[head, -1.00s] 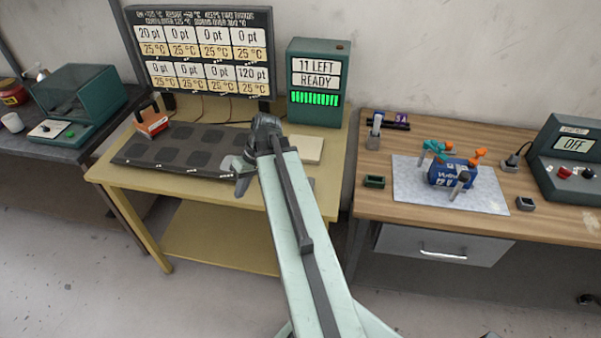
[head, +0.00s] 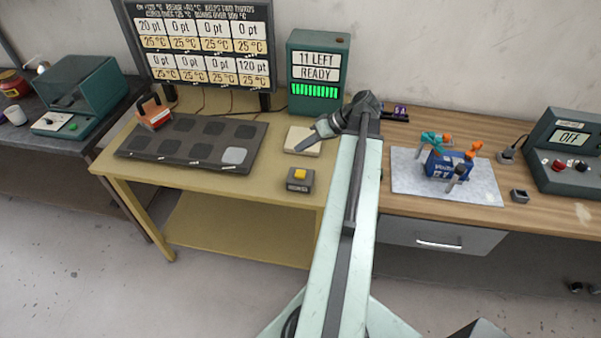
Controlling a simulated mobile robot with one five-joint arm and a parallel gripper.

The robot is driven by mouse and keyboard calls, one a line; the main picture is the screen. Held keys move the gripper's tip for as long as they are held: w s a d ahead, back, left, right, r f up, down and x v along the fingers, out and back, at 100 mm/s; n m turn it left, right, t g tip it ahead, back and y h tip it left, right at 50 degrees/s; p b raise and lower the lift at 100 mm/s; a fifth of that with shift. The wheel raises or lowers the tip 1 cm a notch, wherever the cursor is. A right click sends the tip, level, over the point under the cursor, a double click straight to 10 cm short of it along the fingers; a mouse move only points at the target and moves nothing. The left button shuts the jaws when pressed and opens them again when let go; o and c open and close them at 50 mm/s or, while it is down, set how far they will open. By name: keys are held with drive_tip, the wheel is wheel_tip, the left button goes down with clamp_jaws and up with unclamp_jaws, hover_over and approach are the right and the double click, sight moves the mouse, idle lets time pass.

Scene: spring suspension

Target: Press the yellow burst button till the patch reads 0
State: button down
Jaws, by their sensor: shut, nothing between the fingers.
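The yellow burst button (head: 300,174) sits on a small dark box (head: 299,187) near the front right of the yellow table. The dark mat (head: 190,145) has several patches in two rows; the front right patch (head: 235,156) is pale grey. The board (head: 204,50) reads 20 pt at top left and 120 pt at bottom right; the other cells read 0 pt. All cells read 25 °C.
A green box (head: 318,75) reads 11 LEFT, READY, with a green bar. An orange device (head: 153,113) stands behind the mat's left end. A wooden bench (head: 500,215) on the right carries a blue block (head: 443,165) and a unit reading OFF (head: 572,138).

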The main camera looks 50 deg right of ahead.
sight(303, 173)
wheel_tip(303, 173, down, 8)
drive_tip(key=b, duration=0.8)
drive_tip(key=shift+f, duration=0.25)
idle(1.2)
drive_tip(key=shift+f+b, duration=0.4)
drive_tip(key=shift+f+b, duration=0.5)
idle(0.6)
drive_tip(key=shift+r, duration=0.1)
drive_tip(key=shift+r+p, duration=0.85)
drive_tip(key=shift+p, duration=0.1)
